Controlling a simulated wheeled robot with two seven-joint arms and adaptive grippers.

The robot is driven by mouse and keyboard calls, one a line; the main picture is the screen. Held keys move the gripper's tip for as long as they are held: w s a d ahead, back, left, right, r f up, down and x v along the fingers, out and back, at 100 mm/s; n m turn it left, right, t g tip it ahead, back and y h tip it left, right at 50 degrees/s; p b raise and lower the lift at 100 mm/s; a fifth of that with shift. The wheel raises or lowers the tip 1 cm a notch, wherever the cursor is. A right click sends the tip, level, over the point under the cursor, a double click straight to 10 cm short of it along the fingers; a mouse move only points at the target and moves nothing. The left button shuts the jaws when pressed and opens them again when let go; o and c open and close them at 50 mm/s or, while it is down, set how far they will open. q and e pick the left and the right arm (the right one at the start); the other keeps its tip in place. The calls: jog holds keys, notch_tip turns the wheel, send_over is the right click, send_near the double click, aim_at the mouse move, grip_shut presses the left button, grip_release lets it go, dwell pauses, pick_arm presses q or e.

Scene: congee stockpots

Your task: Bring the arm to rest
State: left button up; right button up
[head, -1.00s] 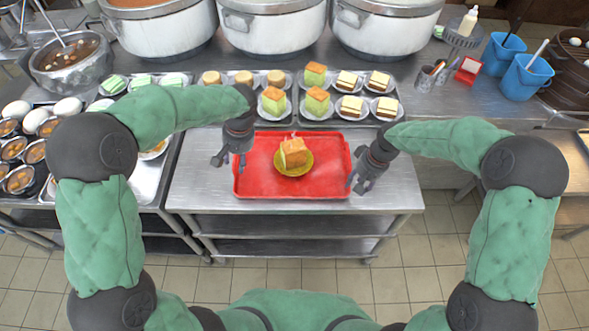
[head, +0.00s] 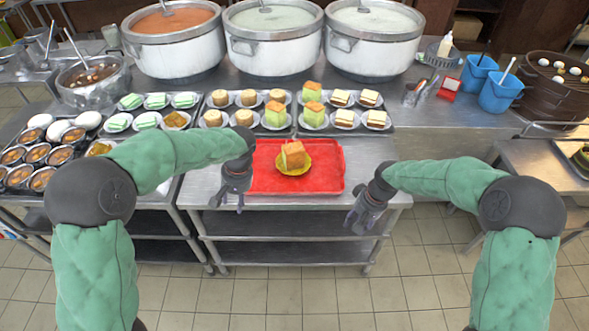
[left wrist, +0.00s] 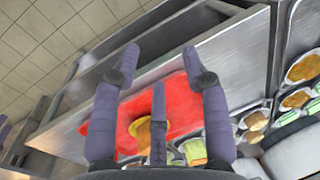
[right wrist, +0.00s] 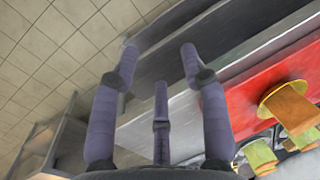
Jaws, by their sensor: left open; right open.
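My left gripper (head: 228,198) is open and empty beside the left edge of the red tray (head: 325,181), near the front of the steel table. Its spread fingers show in the left wrist view (left wrist: 165,65). My right gripper (head: 358,222) is open and empty at the table's right front edge, apart from the tray. Its fingers show in the right wrist view (right wrist: 160,62). On the tray, an orange-topped cake piece (head: 294,155) stands on a yellow plate (head: 293,172). Neither gripper touches it.
Behind the tray, dark trays (head: 293,130) hold plates of cakes. Large stockpots (head: 272,52) stand at the back. Bowls of dark food (head: 40,180) sit at the left. Blue containers (head: 500,93) and a steamer basket (head: 553,95) are at the right. Tiled floor lies in front.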

pick_arm(q)
jog(key=shift+w+f, duration=0.1)
jog(key=shift+w, duration=0.05)
pick_arm(e)
jog(key=shift+w+f, duration=0.1)
jog(key=shift+w, duration=0.05)
pick_arm(q)
jog(key=s+d+f+h, duration=0.2)
jog(key=s+d+f, duration=0.2)
jog(key=f, duration=0.5)
jog(key=s+d+f+h, duration=0.3)
jog(key=s+d+f, duration=0.2)
jog(key=f, duration=0.4)
jog(key=s+d+f+n+h, duration=0.1)
jog(key=s+f, duration=0.8)
jog(key=s, duration=0.2)
jog(key=shift+s+d+f+n+t, duration=0.2)
jog(key=shift+s+d+n+t, duration=0.1)
jog(key=shift+s+d, duration=0.1)
pick_arm(e)
jog(key=s+a+f+m+y, duration=0.1)
jog(key=s+a+f, duration=0.2)
jog(key=s+f, duration=0.6)
jog(key=s+a+f+m, duration=0.2)
jog(key=s+a+f, duration=0.1)
jog(key=s+f, duration=0.6)
jog(key=s, duration=0.2)
jog(key=shift+s+f+t+y, duration=0.25)
jog(key=shift+s+t+y, duration=0.05)
jog(key=shift+s+y, duration=0.1)
